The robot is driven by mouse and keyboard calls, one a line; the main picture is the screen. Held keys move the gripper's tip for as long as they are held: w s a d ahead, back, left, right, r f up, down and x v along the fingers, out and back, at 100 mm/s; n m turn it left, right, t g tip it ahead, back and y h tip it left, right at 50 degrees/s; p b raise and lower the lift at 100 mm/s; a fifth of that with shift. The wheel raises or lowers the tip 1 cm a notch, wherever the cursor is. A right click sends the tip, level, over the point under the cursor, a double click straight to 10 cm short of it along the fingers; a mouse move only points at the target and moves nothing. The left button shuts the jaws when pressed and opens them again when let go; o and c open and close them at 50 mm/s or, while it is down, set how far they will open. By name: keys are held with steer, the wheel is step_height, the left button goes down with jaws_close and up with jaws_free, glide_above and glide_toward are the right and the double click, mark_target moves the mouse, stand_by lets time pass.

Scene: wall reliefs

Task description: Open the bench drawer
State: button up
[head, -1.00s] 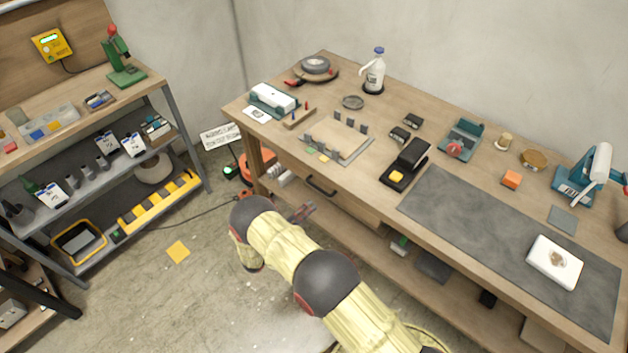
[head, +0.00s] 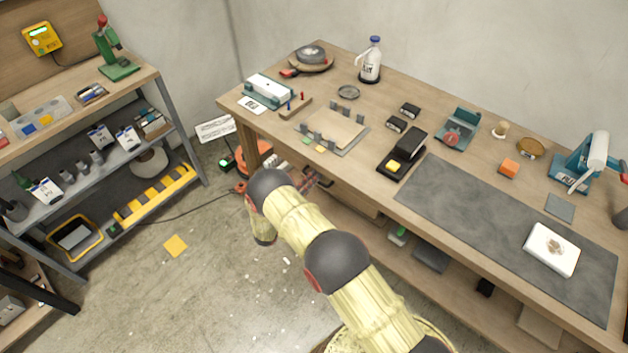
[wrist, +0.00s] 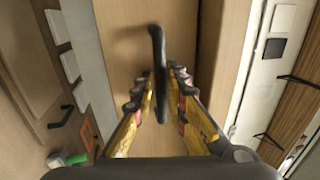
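The wooden bench drawer (head: 357,203) sits under the bench top at its left part, and its front looks shut. In the wrist view, the plain drawer front (wrist: 190,30) fills the middle. Its black bar handle (wrist: 157,62) stands between the two yellow fingers of my gripper (wrist: 162,82). The fingers are apart, one on each side of the handle, with a narrow gap showing on the right; contact on the left is unclear. In the head view, my gripper (head: 314,180) is at the drawer front, and my arm and gripper hide the handle.
A lower shelf (head: 385,250) with items runs beneath. A shelving unit (head: 170,105) stands left; the floor between is mostly clear.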

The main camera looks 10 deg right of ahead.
steer(key=shift+w, duration=0.1)
steer(key=shift+c, duration=1.1)
jaws_close()
